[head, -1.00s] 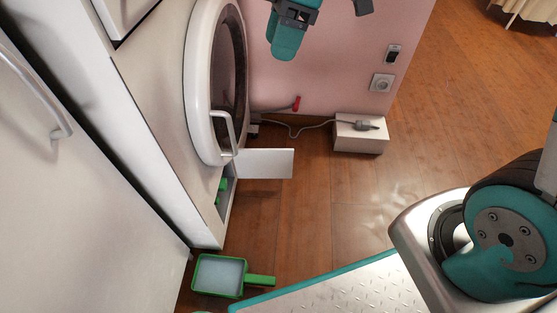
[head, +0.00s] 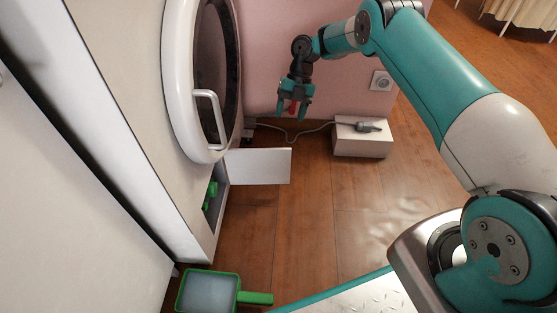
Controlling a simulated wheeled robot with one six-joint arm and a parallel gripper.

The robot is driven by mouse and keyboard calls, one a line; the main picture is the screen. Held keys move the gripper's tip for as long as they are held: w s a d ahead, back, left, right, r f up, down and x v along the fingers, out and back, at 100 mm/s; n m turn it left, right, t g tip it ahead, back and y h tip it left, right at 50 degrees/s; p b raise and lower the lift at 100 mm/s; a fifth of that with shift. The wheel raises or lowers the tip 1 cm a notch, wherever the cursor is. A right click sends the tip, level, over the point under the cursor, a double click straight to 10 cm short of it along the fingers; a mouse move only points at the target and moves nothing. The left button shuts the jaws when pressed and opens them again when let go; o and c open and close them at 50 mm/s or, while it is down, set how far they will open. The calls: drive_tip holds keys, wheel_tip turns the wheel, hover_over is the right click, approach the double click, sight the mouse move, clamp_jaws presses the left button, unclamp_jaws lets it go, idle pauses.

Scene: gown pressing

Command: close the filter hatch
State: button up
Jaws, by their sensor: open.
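The filter hatch (head: 259,166) is a white flap low on the front of the white machine (head: 140,110). It stands open, sticking out to the right from its opening (head: 211,198), where green parts show inside. My gripper (head: 292,112) is open above and to the right of the hatch in the picture, apart from it, in front of the pink wall. A red thing shows between its fingers; whether they touch it cannot be told.
The round door (head: 176,75) with its handle stands ajar above the hatch. A green-framed filter tray (head: 208,291) with a handle lies on the floor in front. A white box (head: 362,138) with a grey plug and cable stands by the wall. Wooden floor (head: 310,215) right of the hatch is clear.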

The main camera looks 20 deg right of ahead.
sight(279, 157)
drive_tip(key=b+x, duration=0.7)
drive_tip(key=x, duration=0.8)
